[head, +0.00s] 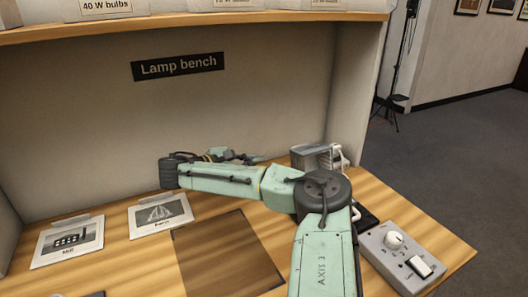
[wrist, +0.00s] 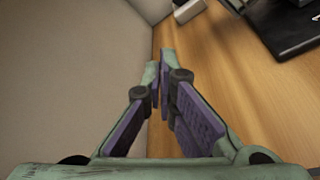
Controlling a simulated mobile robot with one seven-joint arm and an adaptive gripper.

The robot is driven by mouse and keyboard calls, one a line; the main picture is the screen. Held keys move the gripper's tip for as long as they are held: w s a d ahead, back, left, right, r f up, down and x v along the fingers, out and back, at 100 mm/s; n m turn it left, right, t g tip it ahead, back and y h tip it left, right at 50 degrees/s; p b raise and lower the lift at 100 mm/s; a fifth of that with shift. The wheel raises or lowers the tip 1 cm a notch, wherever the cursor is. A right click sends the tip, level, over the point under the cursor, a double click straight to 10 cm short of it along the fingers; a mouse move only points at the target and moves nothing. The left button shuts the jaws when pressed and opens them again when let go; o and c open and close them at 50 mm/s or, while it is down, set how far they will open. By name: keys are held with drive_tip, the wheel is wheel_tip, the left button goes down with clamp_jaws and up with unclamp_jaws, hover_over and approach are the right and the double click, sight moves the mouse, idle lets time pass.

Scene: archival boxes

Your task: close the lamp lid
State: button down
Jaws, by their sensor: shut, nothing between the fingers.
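A grey boxy housing (head: 312,156), which looks like the lamp, stands at the right back of the bench. A pale part (head: 341,158) shows at its right side. My arm crosses in front of it, and I cannot make out its lid or how far open that is. My gripper (head: 252,159) is to the left of the housing, apart from it, close to the back panel and partly behind my arm. In the wrist view my gripper (wrist: 160,66) has its fingertips together with nothing between them. A black plate-like thing (wrist: 288,38) lies at the upper right there; I cannot tell what it is.
A grey control box (head: 400,256) with a white knob and switch sits at the front right. Two picture cards, Mill (head: 68,240) and another (head: 160,213), lie at the left beside a dark brown panel (head: 225,255). A shelf (head: 200,23) overhangs the bench.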

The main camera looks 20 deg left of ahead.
drive_tip(key=w+f+b, duration=0.1)
drive_tip(key=w+d+f+b, duration=0.1)
drive_tip(key=shift+w+d+b, duration=0.1)
drive_tip(key=shift+d+b, duration=0.2)
drive_tip(key=shift+b, duration=0.1)
drive_tip(key=shift+w+d+b, duration=0.1)
drive_tip(key=shift+w+b, duration=0.2)
drive_tip(key=shift+b, duration=0.35)
drive_tip(key=w+d, duration=0.1)
drive_tip(key=w, duration=0.1)
drive_tip(key=w+d, duration=0.2)
drive_tip(key=shift+w+d, duration=0.15)
drive_tip(key=shift+w, duration=0.2)
drive_tip(key=d+r+p, duration=0.1)
drive_tip(key=s+d+r, duration=0.1)
drive_tip(key=shift+s+r+p, duration=0.25)
drive_tip(key=shift+r+p, duration=0.05)
drive_tip(key=shift+p, duration=0.1)
drive_tip(key=shift+w, duration=0.1)
